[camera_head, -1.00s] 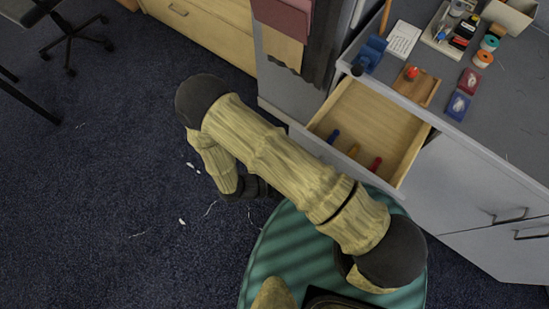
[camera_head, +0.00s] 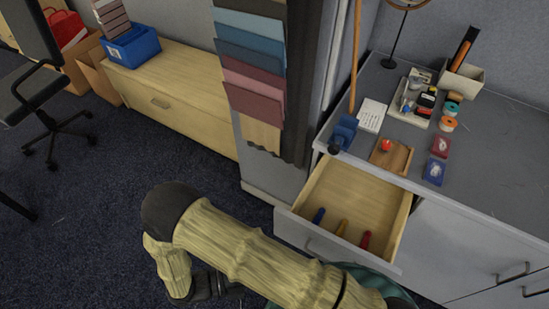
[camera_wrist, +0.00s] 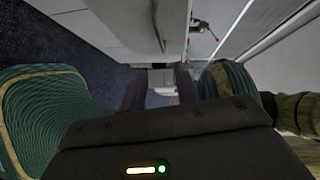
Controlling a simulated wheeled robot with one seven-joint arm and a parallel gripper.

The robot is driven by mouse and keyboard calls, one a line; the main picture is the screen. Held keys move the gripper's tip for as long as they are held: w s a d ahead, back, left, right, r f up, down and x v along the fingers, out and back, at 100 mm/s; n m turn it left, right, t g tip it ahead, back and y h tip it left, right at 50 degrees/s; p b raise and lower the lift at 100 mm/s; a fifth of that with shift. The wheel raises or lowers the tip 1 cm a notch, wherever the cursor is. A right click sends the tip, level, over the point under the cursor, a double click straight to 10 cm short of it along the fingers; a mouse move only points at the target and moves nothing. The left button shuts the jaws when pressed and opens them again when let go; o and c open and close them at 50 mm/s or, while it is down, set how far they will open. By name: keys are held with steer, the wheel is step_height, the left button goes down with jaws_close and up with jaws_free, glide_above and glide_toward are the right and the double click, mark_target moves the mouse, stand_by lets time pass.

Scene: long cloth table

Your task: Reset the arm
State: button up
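My arm shows at the bottom of the head view, in a tan ribbed sleeve with dark joints. It is folded beside the cabinet, with its elbow out to the left over the floor. My gripper (camera_wrist: 161,88) shows in the wrist view as two dark fingers with a gap between them. It is open, and nothing shows held between the fingers. In the head view its fingertips cannot be made out.
An open drawer (camera_head: 322,190) holds a blue, a yellow and a red handled item. The grey counter (camera_head: 495,178) carries a wooden tray (camera_head: 391,157), spools and small boxes. A wooden chest (camera_head: 175,95) and office chair (camera_head: 45,110) stand left. Dark carpet lies open between.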

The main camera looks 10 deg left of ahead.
steer(key=w+d+r+n+g+y+p, duration=0.1)
steer(key=w+d+r+n+y+p, duration=0.3)
steer(key=d+r+n, duration=0.3)
steer(key=w+d+r+n+g+y+p, duration=0.2)
steer(key=w+d+r+n+y+p, duration=0.2)
steer(key=r+n, duration=0.8)
steer(key=w+d+r+n+g+y+p, duration=0.1)
steer(key=w+d+r+n+y+p, duration=0.2)
steer(key=w+d+r+n+y, duration=0.3)
steer(key=w+d+r+n, duration=0.3)
steer(key=d+r, duration=0.3)
steer(key=r, duration=0.2)
steer(key=shift+d+n+g+y+p, duration=0.15)
steer(key=shift+n+g+y+p, duration=0.2)
steer(key=shift+n, duration=0.25)
steer(key=shift+w, duration=0.15)
